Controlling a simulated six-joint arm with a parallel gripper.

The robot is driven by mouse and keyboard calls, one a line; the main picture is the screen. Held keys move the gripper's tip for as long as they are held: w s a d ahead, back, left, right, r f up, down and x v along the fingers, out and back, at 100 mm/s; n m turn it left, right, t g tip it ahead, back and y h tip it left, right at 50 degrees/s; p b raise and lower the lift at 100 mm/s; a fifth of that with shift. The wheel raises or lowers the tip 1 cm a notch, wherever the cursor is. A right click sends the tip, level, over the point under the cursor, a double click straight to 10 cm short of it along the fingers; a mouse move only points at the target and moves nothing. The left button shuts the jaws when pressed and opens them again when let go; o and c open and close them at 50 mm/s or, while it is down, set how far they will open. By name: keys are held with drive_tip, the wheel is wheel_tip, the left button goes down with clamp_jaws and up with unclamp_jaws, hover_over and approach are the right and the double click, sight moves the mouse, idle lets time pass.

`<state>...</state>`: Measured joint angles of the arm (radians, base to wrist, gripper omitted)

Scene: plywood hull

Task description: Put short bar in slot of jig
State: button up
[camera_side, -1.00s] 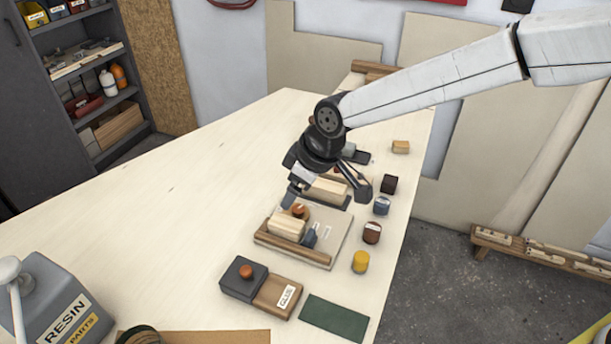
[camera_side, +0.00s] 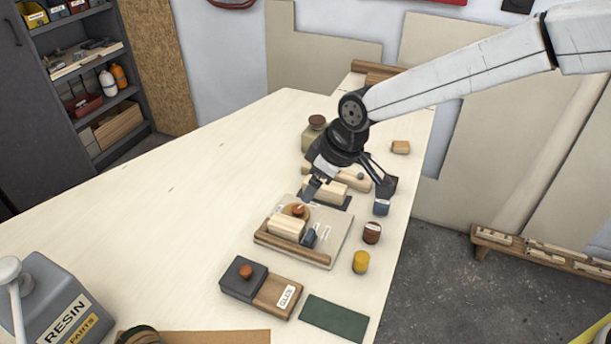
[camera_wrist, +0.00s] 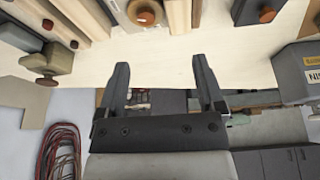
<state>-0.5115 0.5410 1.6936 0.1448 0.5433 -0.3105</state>
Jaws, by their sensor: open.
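The jig (camera_side: 333,243) is a pale board with a brown rail on its near-left side, a round orange-brown knob and a dark blue block. A short pale bar (camera_side: 287,227) lies on it, beside the rail; I cannot tell whether it is fully seated in the slot. Another pale bar (camera_side: 327,187) lies behind the jig on a dark tray, partly hidden by my gripper. My gripper (camera_side: 347,190) is open and empty above that tray. In the wrist view, my gripper's fingers (camera_wrist: 160,66) stand wide apart with nothing between them.
A grey and brown block (camera_side: 276,293) with a knob and a green mat (camera_side: 335,317) lie in front of the jig. A blue, a brown and a yellow piece (camera_side: 360,262) line the right edge. A resin container (camera_side: 57,303) stands front left. The table's left is clear.

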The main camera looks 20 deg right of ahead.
drive_tip(key=s+d+m+h, duration=0.1)
drive_tip(key=s+d+m, duration=0.15)
drive_tip(key=d, duration=0.55)
drive_tip(key=s+d+m+h, duration=0.1)
drive_tip(key=s+d+m, duration=0.15)
drive_tip(key=d, duration=0.55)
drive_tip(key=s+d+f+m, duration=0.3)
drive_tip(key=s+d, duration=0.8)
drive_tip(key=s, duration=0.2)
drive_tip(key=shift+s+d+g+h, duration=0.15)
drive_tip(key=shift+d+g+h, duration=0.15)
drive_tip(key=shift+h, duration=0.1)
